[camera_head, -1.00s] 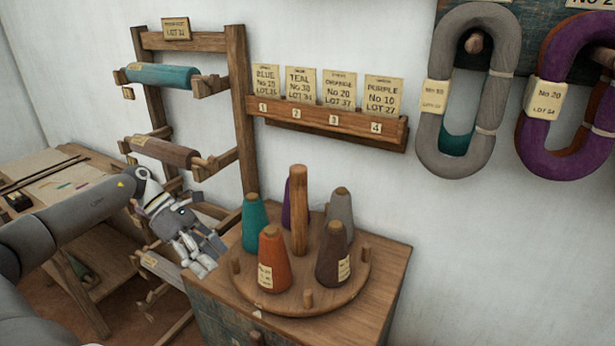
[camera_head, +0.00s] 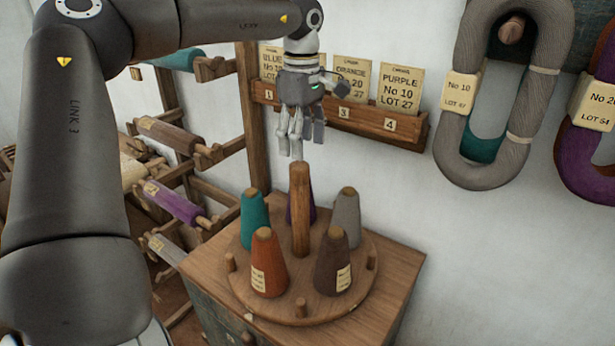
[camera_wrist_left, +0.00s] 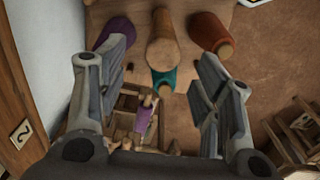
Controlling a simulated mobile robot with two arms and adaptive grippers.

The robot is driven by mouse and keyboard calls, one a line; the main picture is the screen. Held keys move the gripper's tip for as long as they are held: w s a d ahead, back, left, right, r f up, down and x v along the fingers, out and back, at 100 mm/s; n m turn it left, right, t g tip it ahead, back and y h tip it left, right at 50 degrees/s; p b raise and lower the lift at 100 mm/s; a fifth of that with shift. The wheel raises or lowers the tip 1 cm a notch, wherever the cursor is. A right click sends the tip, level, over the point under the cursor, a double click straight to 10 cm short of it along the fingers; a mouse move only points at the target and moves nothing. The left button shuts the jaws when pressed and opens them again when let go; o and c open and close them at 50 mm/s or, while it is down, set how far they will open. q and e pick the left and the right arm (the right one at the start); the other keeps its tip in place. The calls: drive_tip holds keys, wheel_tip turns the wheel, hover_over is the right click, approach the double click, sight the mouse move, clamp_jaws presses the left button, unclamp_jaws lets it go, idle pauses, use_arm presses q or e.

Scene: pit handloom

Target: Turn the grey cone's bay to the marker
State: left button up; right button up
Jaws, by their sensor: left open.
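The grey cone (camera_head: 346,219) stands at the back right of a round wooden turntable (camera_head: 330,303). A thick wooden post (camera_head: 299,212) rises from the turntable's middle; its top (camera_wrist_left: 162,52) shows between my fingers in the left wrist view. Teal (camera_head: 253,220), orange (camera_head: 267,265), brown (camera_head: 332,264) and partly hidden purple (camera_head: 312,208) cones stand around it. My left gripper (camera_head: 299,150) points down, open and empty, just above the post. The marker may be the light chip (camera_head: 249,317) at the cabinet's front edge; I cannot tell. My right gripper is not in view.
Short pegs (camera_head: 301,307) stand on the turntable's rim between the cones. A card rack (camera_head: 350,122) and hanging yarn skeins (camera_head: 463,120) are on the wall behind. A bobbin rack (camera_head: 246,115) stands at left. The cabinet top (camera_head: 400,258) is clear at right.

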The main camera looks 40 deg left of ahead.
sight(300, 180)
use_arm(q)
drive_tip(key=f, duration=0.2)
drive_tip(key=s+f+p, duration=0.1)
drive_tip(key=f, duration=0.1)
drive_tip(key=shift+a+f, duration=0.1)
drive_tip(key=shift+f, duration=0.05)
drive_tip(key=f, duration=0.1)
drive_tip(key=f+p, duration=0.1)
drive_tip(key=f, duration=0.2)
drive_tip(key=shift+w+f, duration=0.15)
drive_tip(key=shift+w, duration=0.1)
drive_tip(key=shift+f+p, duration=0.3)
drive_tip(key=shift+f, duration=0.45)
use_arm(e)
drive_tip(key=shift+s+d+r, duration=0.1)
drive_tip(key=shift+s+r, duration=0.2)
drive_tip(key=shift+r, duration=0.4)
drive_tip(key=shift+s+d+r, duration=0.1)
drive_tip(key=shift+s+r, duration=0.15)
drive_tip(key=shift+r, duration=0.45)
use_arm(q)
drive_tip(key=shift+c, duration=0.4)
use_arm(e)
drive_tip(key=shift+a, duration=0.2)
use_arm(q)
drive_tip(key=shift+c, duration=1.2)
clamp_jaws()
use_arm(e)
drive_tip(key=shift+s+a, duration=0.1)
